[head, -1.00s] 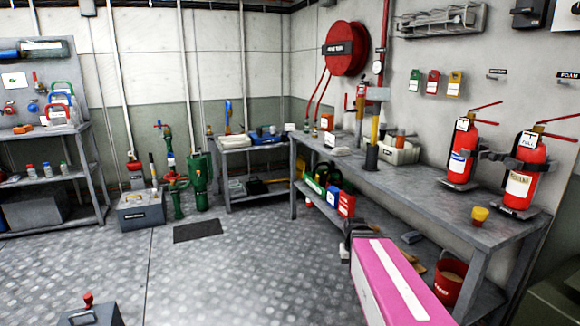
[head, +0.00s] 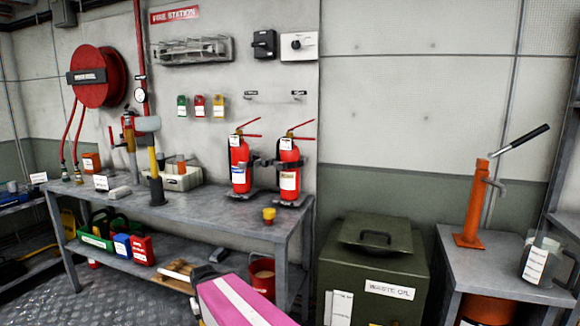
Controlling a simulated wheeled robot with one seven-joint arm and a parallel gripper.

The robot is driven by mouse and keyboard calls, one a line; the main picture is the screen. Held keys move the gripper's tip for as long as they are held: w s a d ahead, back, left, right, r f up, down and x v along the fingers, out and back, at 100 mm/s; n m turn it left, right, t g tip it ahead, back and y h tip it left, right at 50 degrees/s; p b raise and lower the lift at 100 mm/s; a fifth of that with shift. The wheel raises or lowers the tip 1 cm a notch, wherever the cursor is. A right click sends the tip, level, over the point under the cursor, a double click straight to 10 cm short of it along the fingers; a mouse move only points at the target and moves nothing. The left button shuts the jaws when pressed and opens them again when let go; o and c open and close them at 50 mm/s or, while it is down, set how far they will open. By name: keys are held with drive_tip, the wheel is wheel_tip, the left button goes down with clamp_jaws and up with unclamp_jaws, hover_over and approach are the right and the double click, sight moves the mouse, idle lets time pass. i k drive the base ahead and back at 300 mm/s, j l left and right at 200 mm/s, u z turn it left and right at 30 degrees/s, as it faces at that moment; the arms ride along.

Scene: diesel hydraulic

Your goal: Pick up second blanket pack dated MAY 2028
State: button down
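I cannot make out any blanket pack in the head view, and no label reading MAY 2028 is legible. My pink and white arm part shows at the bottom edge, left of centre. A small dark piece (head: 203,273) is at its far end, but I cannot make out fingers there or whether anything is held.
A grey workbench (head: 225,222) along the wall carries two red extinguishers (head: 240,165) (head: 289,170) and a small yellow cup (head: 269,214). A red bucket (head: 262,276) stands below. A green waste oil bin (head: 375,262) and a side table (head: 500,266) stand right. Floor shows lower left (head: 125,300).

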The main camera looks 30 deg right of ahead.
sight(143, 250)
drive_tip(key=z, duration=0.85)
drive_tip(key=j+u, duration=0.2)
drive_tip(key=j, duration=0.4)
drive_tip(key=j+u, duration=0.2)
drive_tip(key=j, duration=0.35)
drive_tip(key=i+j+u, duration=0.2)
drive_tip(key=j, duration=0.35)
drive_tip(key=i+j+z, duration=0.15)
drive_tip(key=i+j, duration=0.35)
drive_tip(key=i+j+z, duration=0.2)
drive_tip(key=i+j, duration=0.35)
drive_tip(key=i+j+z, duration=0.15)
drive_tip(key=i+j, duration=0.3)
drive_tip(key=j, duration=0.25)
drive_tip(key=z, duration=0.75)
drive_tip(key=k, duration=0.05)
